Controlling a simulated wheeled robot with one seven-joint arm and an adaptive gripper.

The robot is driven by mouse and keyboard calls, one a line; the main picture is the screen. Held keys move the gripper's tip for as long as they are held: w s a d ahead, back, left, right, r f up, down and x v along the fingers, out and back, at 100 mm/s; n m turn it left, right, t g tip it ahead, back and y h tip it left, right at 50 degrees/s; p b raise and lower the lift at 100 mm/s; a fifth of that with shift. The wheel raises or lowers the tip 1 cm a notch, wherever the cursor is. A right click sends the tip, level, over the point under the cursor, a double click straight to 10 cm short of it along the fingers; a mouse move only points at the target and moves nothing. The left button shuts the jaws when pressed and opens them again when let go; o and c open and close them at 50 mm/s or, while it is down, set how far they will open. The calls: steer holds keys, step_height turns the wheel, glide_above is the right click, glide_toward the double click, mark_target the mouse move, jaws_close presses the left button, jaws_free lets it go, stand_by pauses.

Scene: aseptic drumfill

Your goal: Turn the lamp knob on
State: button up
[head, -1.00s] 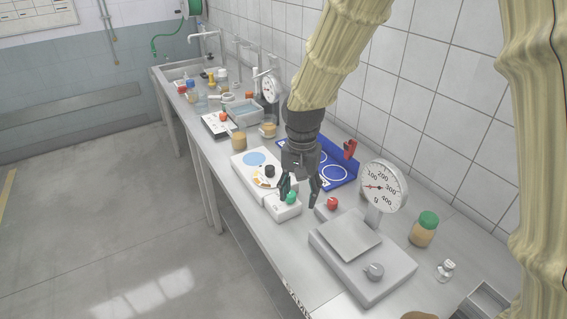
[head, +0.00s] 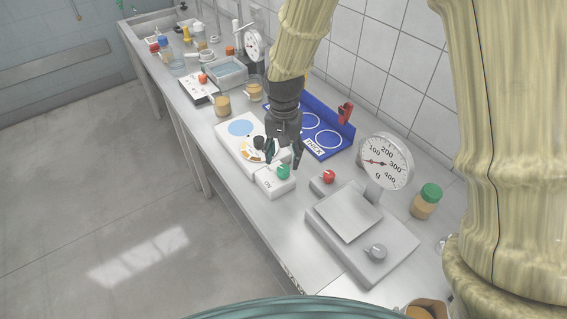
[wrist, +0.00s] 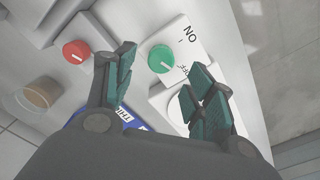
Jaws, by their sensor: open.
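A green knob (head: 283,171) sits on a small white box (head: 268,187) with ON and OFF lettering. In the wrist view the green knob (wrist: 162,59) shows a pale line pointing roughly toward the OFF lettering. My gripper (head: 284,160) is open and points down at the knob, one finger to each side of it in the picture. In the wrist view the fingertips (wrist: 163,88) are apart with nothing between them, and the knob shows just beyond the gap. I cannot tell whether a finger touches the knob.
A red knob (head: 328,177) on another small box stands just right. A dial scale (head: 387,162) with a grey knob (head: 375,252) is nearer. A white panel with a blue disc (head: 241,128) and a blue tray (head: 340,134) lie behind. A green-lidded jar (head: 426,201) stands right.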

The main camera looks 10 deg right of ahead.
mark_target(283, 168)
steer(key=f, duration=0.3)
steer(key=shift+w+f+p, duration=0.15)
steer(key=shift+w+p, duration=0.1)
steer(key=shift+p, duration=0.05)
steer(key=shift+s+f, duration=0.25)
steer(key=shift+s, duration=0.25)
steer(key=shift+w+f, duration=0.5)
steer(key=shift+f, duration=0.15)
steer(key=shift+s+r, duration=0.2)
steer(key=shift+s, duration=0.1)
steer(key=shift+w, duration=0.1)
steer(key=c, duration=1)
